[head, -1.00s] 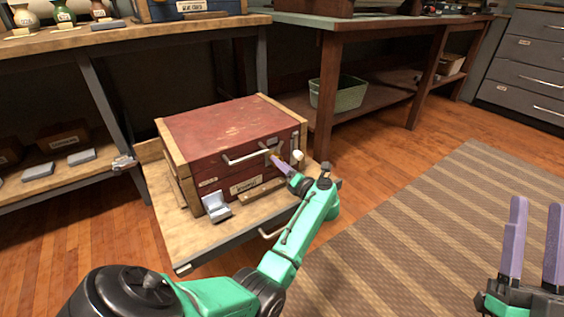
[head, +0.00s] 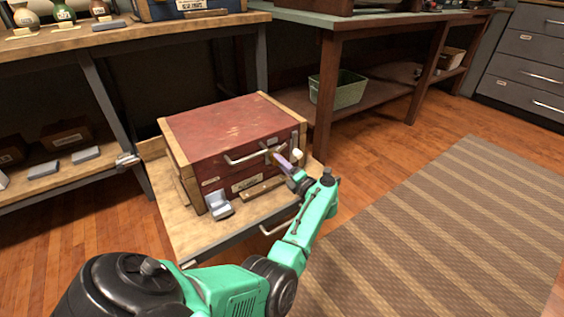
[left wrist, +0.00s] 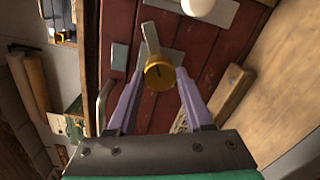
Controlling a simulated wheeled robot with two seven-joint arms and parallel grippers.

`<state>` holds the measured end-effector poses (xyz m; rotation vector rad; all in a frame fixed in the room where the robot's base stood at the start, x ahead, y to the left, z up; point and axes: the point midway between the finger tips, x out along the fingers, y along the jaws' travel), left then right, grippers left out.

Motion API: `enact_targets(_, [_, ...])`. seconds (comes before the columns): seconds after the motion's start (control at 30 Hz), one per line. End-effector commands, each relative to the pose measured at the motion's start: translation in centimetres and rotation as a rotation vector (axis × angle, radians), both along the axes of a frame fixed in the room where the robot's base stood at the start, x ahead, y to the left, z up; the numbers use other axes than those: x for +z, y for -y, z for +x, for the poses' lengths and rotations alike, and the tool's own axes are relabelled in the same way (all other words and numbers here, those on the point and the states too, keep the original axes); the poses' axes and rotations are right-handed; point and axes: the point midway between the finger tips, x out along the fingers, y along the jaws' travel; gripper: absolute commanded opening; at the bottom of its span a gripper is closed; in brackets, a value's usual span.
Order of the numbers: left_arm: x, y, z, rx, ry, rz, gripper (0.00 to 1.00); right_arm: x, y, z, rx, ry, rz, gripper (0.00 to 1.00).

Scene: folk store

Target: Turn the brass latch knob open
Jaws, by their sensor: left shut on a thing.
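The red wooden chest (head: 225,130) with pale wood edges stands on a low wooden platform. Its front carries the brass latch knob (left wrist: 158,75), with a grey metal bar (left wrist: 150,40) running up from it in the left wrist view. My left gripper (head: 279,156) is at the chest's front. In the left wrist view its purple fingers (left wrist: 160,78) are on either side of the brass knob, shut on it. In the head view the knob is small and partly hidden by the fingers. My right gripper is out of view.
A silver handle (head: 246,157) is left of the latch and a white round knob (head: 297,153) right of it. Benches stand behind; a striped rug (head: 430,220) lies clear at right.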

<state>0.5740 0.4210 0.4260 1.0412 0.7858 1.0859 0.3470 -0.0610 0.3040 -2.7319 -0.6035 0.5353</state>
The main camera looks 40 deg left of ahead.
Motion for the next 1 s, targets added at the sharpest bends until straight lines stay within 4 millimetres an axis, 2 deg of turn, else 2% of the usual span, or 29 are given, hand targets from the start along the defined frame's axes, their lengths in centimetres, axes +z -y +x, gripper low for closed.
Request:
enact_targets(0.03, [0.1, 0.0, 0.0, 0.0, -0.023, 0.005, 0.0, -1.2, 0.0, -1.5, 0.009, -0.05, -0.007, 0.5])
enact_targets(0.07, [0.1, 0.0, 0.0, 0.0, -0.039, 0.01, 0.0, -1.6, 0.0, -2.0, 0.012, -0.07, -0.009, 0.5])
enact_targets(0.3, [0.2, 0.1, 0.1, -0.001, -0.197, 0.056, 0.0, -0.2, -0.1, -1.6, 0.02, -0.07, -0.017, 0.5])
enact_targets(0.6, [0.1, 0.0, 0.1, -0.001, -0.395, 0.119, 0.0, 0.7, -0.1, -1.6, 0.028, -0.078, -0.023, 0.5])
enact_targets(1.0, [0.0, 0.0, 0.1, -0.001, -0.49, 0.148, 0.0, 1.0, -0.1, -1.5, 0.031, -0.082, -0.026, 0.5])
